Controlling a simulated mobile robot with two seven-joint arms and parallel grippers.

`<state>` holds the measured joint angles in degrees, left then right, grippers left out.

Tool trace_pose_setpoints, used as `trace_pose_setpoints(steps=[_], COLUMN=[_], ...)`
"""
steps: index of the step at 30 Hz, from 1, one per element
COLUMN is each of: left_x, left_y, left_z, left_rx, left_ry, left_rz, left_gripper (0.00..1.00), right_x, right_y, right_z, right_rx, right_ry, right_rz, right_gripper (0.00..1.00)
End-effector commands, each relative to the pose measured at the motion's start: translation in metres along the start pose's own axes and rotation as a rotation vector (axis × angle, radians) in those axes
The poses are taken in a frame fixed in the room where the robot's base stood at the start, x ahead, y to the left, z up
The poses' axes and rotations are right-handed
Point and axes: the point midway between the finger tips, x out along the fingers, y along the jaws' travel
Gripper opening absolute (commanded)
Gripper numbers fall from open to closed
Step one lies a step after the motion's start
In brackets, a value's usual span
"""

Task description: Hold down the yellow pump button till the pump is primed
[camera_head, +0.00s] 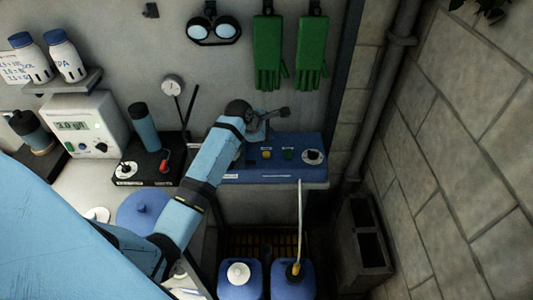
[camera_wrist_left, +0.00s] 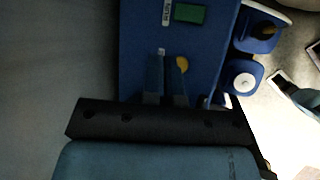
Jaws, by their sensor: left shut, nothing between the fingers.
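My left arm reaches over from the lower left. My left gripper (camera_head: 284,113) is shut and empty, above the back part of the panel in the head view, apart from the button in the picture. In the left wrist view the shut fingers (camera_wrist_left: 166,72) point over the blue panel (camera_wrist_left: 205,45), and the yellow button (camera_wrist_left: 182,64) shows beside their tips, partly hidden by a finger. I cannot tell any contact. My right gripper is not in view.
Green gloves (camera_head: 267,60) hang above. Blue jugs (camera_head: 240,288) stand below, with a tube (camera_head: 300,215) running into one. A concrete block (camera_head: 362,240) stands at right.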

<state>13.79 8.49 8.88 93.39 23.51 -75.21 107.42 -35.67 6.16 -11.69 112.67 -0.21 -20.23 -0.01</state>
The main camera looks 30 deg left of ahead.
Motion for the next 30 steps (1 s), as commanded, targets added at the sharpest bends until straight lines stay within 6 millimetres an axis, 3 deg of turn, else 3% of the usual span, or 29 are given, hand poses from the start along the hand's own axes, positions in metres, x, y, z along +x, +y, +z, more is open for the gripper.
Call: trace_pose_setpoints(steps=[6,12,30], left_x=[0.026,0.039,0.043], left_y=[-0.014,-0.021,-0.023], left_z=[-0.013,-0.021,-0.023], left_rx=[-0.001,0.000,0.001], left_ry=[-0.001,-0.001,-0.001], left_rz=[-0.001,0.000,0.001], left_gripper=[0.00,0.00,0.00], right_x=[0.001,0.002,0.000], right_y=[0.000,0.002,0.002], right_z=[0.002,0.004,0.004], right_rx=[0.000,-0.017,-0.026], right_ry=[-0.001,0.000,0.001], right_rz=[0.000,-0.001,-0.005], right_gripper=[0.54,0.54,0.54])
